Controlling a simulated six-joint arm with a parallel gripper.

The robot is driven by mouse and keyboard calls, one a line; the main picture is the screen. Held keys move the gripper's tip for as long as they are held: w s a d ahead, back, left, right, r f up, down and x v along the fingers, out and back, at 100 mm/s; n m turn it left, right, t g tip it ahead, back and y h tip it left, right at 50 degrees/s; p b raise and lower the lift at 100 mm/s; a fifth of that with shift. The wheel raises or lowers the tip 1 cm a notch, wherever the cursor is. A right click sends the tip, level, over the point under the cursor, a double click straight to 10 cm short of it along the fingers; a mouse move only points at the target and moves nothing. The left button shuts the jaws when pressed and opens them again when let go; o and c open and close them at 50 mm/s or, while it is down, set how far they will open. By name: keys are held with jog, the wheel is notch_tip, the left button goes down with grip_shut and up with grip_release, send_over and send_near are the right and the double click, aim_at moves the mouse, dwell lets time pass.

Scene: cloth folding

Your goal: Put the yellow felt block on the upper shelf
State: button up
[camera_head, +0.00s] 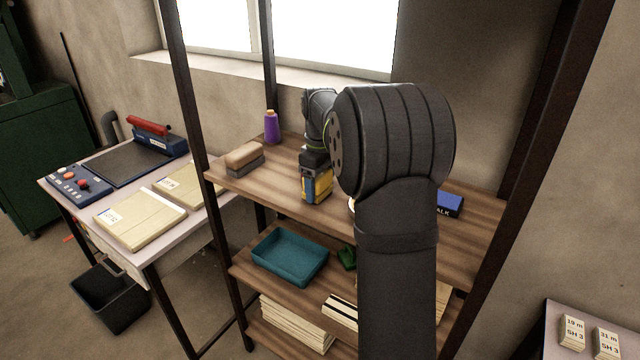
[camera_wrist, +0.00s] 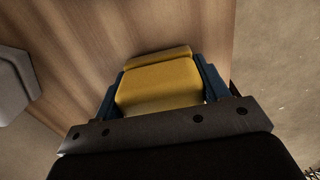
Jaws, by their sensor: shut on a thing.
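The yellow felt block (camera_head: 324,188) is between the blue fingers of my gripper (camera_head: 314,184), at the front edge of the upper shelf (camera_head: 279,195). In the wrist view the block (camera_wrist: 158,84) fills the space between the two blue fingers (camera_wrist: 158,92), which are shut on its sides. The wooden shelf top (camera_wrist: 95,45) is beneath and behind it. I cannot tell whether the block's underside touches the board. My dark arm hides the middle right of the upper shelf.
A brown-and-grey brush-like block (camera_head: 244,158) and a purple thread cone (camera_head: 271,127) stand left on the upper shelf. A blue box (camera_head: 450,204) lies right, partly behind my arm. Dark posts (camera_head: 196,120) frame the shelf. A teal tray (camera_head: 290,257) sits on the shelf below.

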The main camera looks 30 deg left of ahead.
jog(key=shift+f, duration=0.15)
jog(key=o, duration=1)
notch_tip(320, 180, up, 12)
jog(key=shift+r, duration=0.2)
jog(key=shift+f, duration=4.2)
